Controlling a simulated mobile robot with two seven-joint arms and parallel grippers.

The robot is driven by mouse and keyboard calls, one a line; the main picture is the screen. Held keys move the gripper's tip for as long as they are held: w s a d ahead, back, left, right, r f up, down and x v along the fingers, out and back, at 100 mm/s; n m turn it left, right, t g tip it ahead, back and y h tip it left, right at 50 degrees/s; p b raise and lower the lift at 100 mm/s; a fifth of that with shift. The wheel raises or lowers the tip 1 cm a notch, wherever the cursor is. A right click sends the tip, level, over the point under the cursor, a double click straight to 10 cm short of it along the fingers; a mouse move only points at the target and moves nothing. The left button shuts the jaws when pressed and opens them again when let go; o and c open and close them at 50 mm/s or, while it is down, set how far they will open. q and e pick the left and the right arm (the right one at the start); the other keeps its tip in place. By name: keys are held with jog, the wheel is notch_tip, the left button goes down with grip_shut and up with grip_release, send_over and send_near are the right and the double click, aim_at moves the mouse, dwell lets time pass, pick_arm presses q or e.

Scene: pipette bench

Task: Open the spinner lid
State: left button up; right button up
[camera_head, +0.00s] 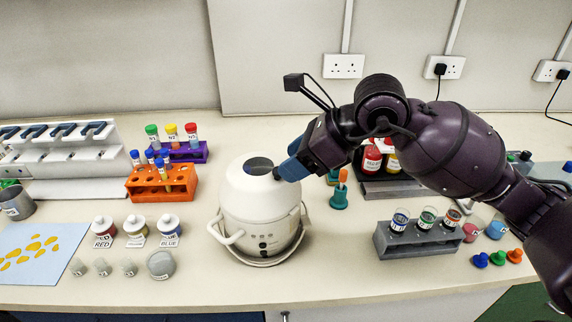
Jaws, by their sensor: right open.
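The spinner (255,225) is a white, rounded machine with a side handle and a small panel on its front, standing upright in the middle of the bench. Its domed lid (245,184) is down and has a dark round window on top. My right gripper (279,174) is open, with its blue fingertips at the upper right of the lid, by the window's edge. I cannot tell whether they touch the lid. The fingers hide part of the lid's right rim. My left gripper is not in view.
Left of the spinner stand an orange tube rack (160,185), a purple rack (188,152) and several small labelled jars. Right of it are a teal holder (339,198) and a grey rack (418,238) with tubes. The bench front (330,280) is clear.

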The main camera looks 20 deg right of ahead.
aim_at(261, 176)
jog(key=shift+x, duration=1.25)
grip_shut()
